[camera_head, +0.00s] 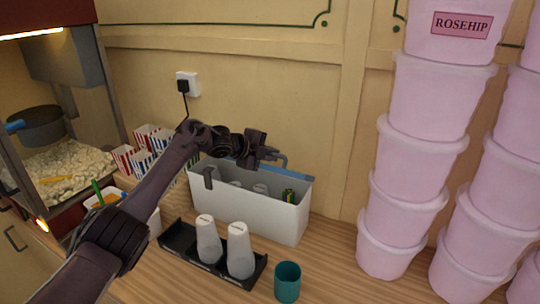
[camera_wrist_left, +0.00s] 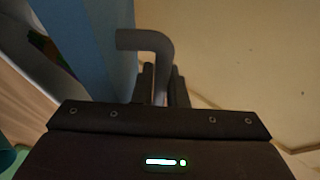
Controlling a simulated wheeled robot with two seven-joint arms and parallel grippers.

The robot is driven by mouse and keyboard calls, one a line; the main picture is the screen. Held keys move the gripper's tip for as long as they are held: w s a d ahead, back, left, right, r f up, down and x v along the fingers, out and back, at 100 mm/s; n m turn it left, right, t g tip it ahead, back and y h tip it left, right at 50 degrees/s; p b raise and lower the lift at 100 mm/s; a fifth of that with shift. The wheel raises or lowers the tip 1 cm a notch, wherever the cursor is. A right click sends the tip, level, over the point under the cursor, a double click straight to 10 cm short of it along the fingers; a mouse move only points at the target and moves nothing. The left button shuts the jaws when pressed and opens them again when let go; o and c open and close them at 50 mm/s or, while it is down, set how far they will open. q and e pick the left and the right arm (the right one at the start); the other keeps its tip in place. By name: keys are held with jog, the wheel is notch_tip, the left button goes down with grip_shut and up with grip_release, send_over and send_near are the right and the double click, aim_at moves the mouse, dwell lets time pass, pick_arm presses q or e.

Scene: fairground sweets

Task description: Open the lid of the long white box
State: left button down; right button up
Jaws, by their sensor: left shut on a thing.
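The long white box (camera_head: 262,212) stands on the wooden counter against the wall. Its top is open to view, with pale things and a green-yellow item inside. The blue lid (camera_head: 275,179) shows as a narrow strip along the box's back side, raised off the opening; its exact tilt is hard to tell. My left gripper (camera_head: 268,154) is above the back of the box, shut on the lid's grey bent handle (camera_wrist_left: 148,42). In the left wrist view the handle runs between the fingers, beside the blue lid (camera_wrist_left: 105,35). My right gripper is not in view.
A black tray (camera_head: 178,238) with two upturned pale cups (camera_head: 240,250) and a teal cup (camera_head: 287,282) stand in front of the box. Striped popcorn cartons (camera_head: 140,160) and a popcorn machine (camera_head: 60,120) are left. Stacked pink tubs (camera_head: 412,155) stand right.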

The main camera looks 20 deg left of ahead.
pick_arm(q)
jog(key=c, duration=1.7)
grip_release()
jog(key=shift+s+a, duration=0.1)
jog(key=shift+s+a+r, duration=0.15)
jog(key=shift+s, duration=0.05)
jog(key=b+v, duration=0.3)
jog(key=v, duration=0.4)
